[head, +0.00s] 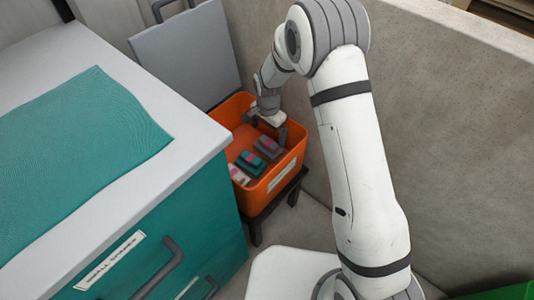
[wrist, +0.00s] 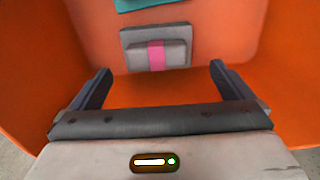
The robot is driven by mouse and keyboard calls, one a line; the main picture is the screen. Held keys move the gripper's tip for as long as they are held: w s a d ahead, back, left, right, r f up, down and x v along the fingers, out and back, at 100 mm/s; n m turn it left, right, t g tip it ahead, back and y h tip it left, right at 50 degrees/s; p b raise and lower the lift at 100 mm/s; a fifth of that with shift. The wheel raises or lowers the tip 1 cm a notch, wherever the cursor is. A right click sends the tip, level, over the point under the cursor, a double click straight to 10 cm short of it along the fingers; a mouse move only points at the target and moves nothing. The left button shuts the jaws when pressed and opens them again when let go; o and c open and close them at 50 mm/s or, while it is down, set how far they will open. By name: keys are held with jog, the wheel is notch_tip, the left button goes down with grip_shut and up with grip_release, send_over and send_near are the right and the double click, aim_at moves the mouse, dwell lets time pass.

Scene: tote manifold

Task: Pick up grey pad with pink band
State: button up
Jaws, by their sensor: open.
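The grey pad with the pink band (wrist: 134,52) lies on the floor of an orange tote (wrist: 215,55). In the wrist view it is ahead of my gripper (wrist: 160,85), roughly centred between the two fingers but beyond their tips. My gripper is open and empty. In the head view my gripper (head: 274,123) reaches down into the tote (head: 257,198), and the grey pad (head: 270,147) shows just below it. Whether the fingers touch anything is not clear from there.
A teal pad (head: 250,162) with a pink band lies beside the grey one, and a whitish pad (head: 238,175) lies nearer the front. The tote walls stand close around. A teal cabinet (head: 130,240) is at left, a concrete wall (head: 450,120) at right.

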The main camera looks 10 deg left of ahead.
aim_at(267, 143)
jog(key=f+b, duration=0.1)
jog(key=f, duration=0.1)
jog(key=f+b, duration=0.1)
jog(key=f, duration=0.2)
jog(key=f+b, duration=0.1)
jog(key=f, duration=0.2)
jog(key=shift+s+b, duration=0.35)
jog(key=shift+r, duration=0.1)
jog(key=shift+c, duration=0.3)
jog(key=c, duration=0.6)
